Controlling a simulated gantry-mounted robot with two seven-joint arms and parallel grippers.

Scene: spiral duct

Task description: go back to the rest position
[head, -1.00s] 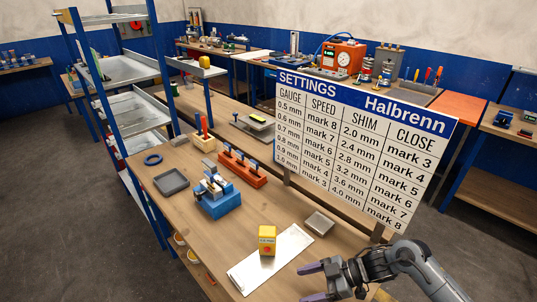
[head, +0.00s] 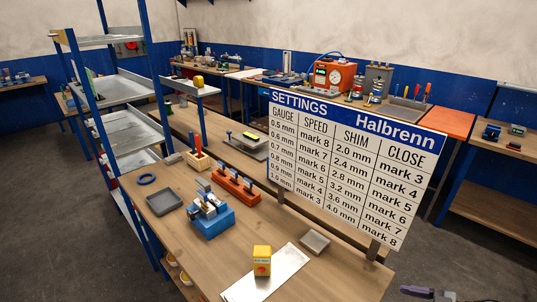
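My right gripper (head: 428,293) shows only in part at the bottom right edge of the head view. Its purple-grey fingers lie low in the corner, clear of the bench, and nothing shows between them. The picture edge cuts off most of it, so how far apart the fingers are cannot be told. My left gripper and arm are not in the head view. The workbench (head: 345,277) stretches across the middle. A yellow box with a red button (head: 262,261) stands upright on a pale metal sheet (head: 285,272) near the bench's front.
A settings board (head: 352,170) stands on posts along the bench's right side. A blue fixture (head: 208,218), an orange rack (head: 236,184), a grey tray (head: 165,202), a small grey dish (head: 315,241) and a blue ring (head: 147,179) sit on the bench. A shelf rack (head: 129,130) stands left.

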